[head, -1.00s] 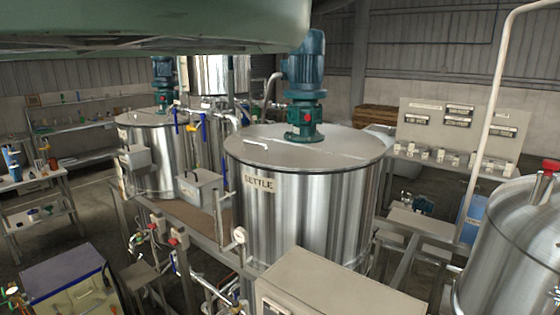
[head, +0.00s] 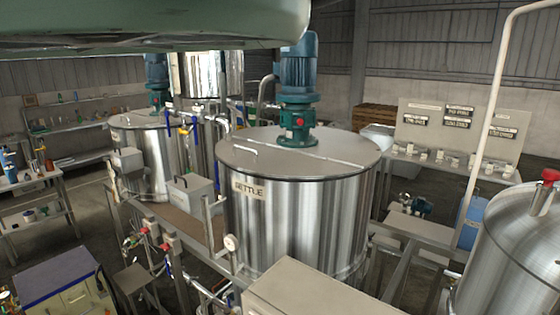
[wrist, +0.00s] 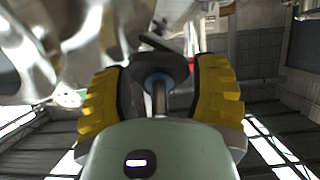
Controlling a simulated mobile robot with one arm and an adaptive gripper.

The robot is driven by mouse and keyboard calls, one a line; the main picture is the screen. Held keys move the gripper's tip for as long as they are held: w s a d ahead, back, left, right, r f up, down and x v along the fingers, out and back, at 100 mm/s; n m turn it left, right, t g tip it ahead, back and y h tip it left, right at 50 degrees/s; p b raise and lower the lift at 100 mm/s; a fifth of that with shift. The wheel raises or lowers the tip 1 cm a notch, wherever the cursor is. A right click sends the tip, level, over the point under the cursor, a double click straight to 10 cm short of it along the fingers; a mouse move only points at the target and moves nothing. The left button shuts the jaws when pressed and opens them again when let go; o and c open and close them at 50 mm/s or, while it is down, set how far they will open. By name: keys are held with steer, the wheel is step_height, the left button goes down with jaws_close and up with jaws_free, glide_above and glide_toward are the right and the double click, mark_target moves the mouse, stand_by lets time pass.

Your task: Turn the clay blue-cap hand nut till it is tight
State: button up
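My gripper (wrist: 160,72) shows in the wrist view, with its two yellow-sided fingers apart. A dark rounded piece with a bluish middle (wrist: 158,82) shows between the fingers, with a short grey shaft below it. I cannot tell whether this is the clay blue-cap hand nut or whether the fingers press on it. No hand nut can be made out for certain in the head view, where the gripper is out of sight. Part of my own green body hangs across the top left there.
The steel kettle (head: 290,225) with a teal motor (head: 299,75) stands in the middle. A smaller tank (head: 140,160) is behind left, and another steel tank (head: 510,250) at the right edge. A blue-topped cabinet (head: 60,280) is front left. Dark floor shows at left.

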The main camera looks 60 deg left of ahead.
steer(key=c, duration=0.8)
